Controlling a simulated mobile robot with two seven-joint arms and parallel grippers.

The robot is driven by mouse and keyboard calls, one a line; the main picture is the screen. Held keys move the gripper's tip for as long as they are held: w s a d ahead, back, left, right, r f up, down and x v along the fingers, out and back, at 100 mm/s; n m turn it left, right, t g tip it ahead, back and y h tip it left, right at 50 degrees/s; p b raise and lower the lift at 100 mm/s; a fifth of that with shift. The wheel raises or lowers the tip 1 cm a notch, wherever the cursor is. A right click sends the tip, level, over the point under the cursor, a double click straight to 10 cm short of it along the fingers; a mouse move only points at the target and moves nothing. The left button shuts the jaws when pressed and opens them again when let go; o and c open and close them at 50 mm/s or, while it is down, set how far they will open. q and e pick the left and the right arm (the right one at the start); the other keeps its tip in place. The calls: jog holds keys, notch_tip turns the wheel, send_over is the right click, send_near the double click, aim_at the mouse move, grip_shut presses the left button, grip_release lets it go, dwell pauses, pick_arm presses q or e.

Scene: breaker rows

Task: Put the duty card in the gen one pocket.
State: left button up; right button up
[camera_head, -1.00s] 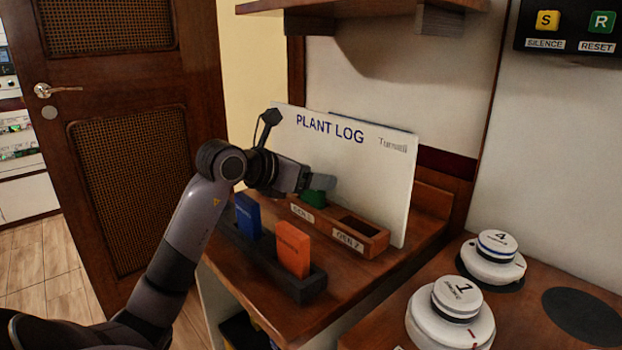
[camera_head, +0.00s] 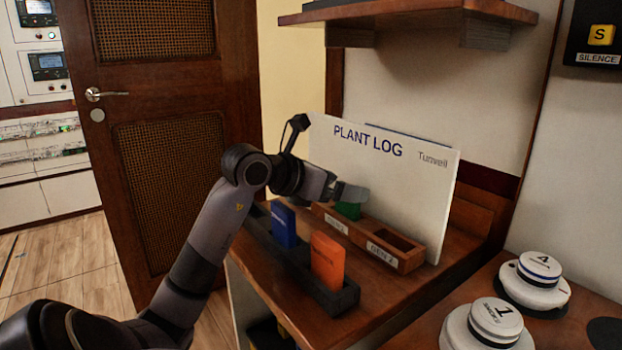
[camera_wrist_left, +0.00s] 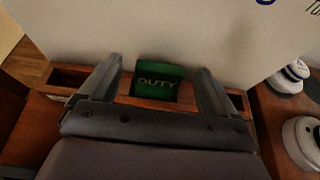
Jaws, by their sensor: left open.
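The green duty card (camera_head: 348,210) stands upright in the wooden pocket holder (camera_head: 411,262), behind the GEN 1 label (camera_head: 336,223). Its lettering DUTY shows in the left wrist view (camera_wrist_left: 158,84). My left gripper (camera_head: 350,193) is at the card, and in the left wrist view its fingers (camera_wrist_left: 158,88) are apart, one on each side of the card with gaps. The GEN 2 pocket (camera_head: 398,239) to the right is empty. A further dark pocket opening (camera_wrist_left: 68,76) shows left of the card in the wrist view. The card's lower part is hidden. My right gripper is not seen.
A blue card (camera_head: 284,225) and an orange card (camera_head: 327,261) stand in a dark rack (camera_head: 345,298) in front of the holder. The white PLANT LOG board (camera_head: 430,190) stands close behind. A shelf (camera_head: 420,14) hangs above. White knobs (camera_head: 535,280) sit at right.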

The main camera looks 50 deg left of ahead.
pick_arm(q)
jog(key=v, duration=0.9)
jog(key=shift+s, duration=0.3)
jog(key=shift+s, duration=0.1)
